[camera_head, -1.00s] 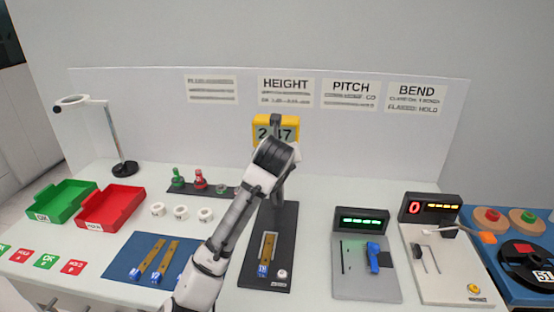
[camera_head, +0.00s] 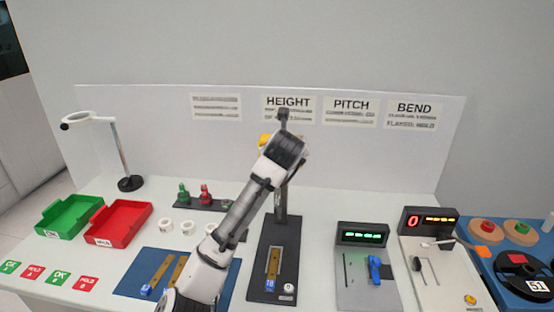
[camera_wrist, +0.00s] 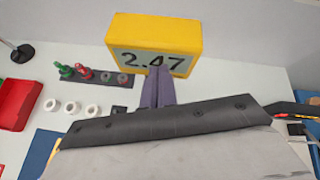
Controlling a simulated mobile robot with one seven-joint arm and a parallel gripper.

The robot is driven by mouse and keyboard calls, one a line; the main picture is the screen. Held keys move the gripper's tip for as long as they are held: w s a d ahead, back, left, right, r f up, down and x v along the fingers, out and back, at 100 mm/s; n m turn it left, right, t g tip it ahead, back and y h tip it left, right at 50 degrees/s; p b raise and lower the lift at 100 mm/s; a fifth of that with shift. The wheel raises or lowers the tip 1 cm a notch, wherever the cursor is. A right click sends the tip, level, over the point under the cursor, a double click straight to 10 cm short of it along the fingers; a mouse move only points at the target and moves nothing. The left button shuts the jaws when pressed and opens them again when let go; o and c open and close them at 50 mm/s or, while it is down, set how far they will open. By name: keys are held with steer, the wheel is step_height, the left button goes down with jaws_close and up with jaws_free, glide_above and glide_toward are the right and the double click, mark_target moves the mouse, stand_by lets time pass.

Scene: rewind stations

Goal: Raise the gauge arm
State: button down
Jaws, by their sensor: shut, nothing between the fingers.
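The height gauge stands under the HEIGHT sign, with a dark base (camera_head: 261,262) and an upright column (camera_head: 280,205). Its yellow readout box (camera_head: 265,140) is mostly hidden behind my arm in the head view. The wrist view shows the yellow box (camera_wrist: 150,30) clearly, reading 2.47. My gripper (camera_wrist: 158,70) is shut and empty, its fingertips overlapping the box's lower front. I cannot tell whether they touch it. A dark upright piece shows above my wrist in the head view; whether it is gauge or gripper is unclear.
Left are a green tray (camera_head: 68,216), a red tray (camera_head: 122,222), white rings (camera_head: 187,228) and a rack of pegs (camera_head: 204,197). Right are the pitch station (camera_head: 367,290) and bend station (camera_head: 440,270). A white panel (camera_head: 180,150) stands behind.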

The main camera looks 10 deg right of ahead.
steer(key=shift+s+d+r, duration=0.1)
steer(key=shift+s+r, duration=0.05)
steer(key=shift+r, duration=1.55)
